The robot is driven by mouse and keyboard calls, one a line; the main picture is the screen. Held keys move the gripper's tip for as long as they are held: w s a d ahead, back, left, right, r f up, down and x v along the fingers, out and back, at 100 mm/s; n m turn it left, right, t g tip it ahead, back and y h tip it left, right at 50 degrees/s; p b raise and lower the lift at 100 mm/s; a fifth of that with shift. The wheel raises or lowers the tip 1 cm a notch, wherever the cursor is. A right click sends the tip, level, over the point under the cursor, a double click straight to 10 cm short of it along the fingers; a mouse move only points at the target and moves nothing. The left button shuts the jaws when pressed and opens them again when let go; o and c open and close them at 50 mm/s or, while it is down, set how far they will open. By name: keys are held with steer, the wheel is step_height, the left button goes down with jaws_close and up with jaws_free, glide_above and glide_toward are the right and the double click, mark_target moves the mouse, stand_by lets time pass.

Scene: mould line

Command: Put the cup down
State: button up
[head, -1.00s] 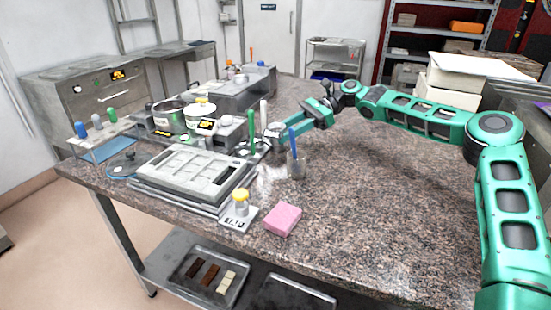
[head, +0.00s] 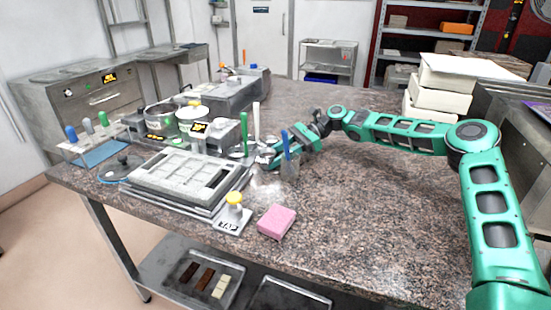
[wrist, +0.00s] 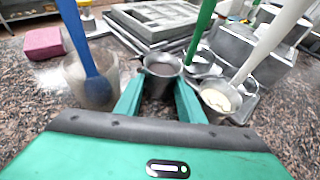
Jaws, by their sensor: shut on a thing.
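A small grey metal cup (wrist: 160,78) with a dark inside sits upright between the two green fingers of my gripper (wrist: 158,100) in the wrist view. The fingers are shut on its sides. I cannot tell whether its base touches the worktop. In the head view my gripper (head: 270,157) is low over the worktop (head: 345,200), just behind and left of a clear cup (head: 290,174) with a blue-handled tool; the held cup is hard to make out there.
In the wrist view the clear cup (wrist: 90,85) stands close on the left, and a metal cup (wrist: 220,98) with cream-coloured contents and a white tool stands close on the right. A green tool (wrist: 200,35) rises behind. A pink block (head: 276,222) lies in front.

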steer(key=o, duration=0.8)
steer(key=shift+r, duration=0.1)
steer(key=v, duration=1.2)
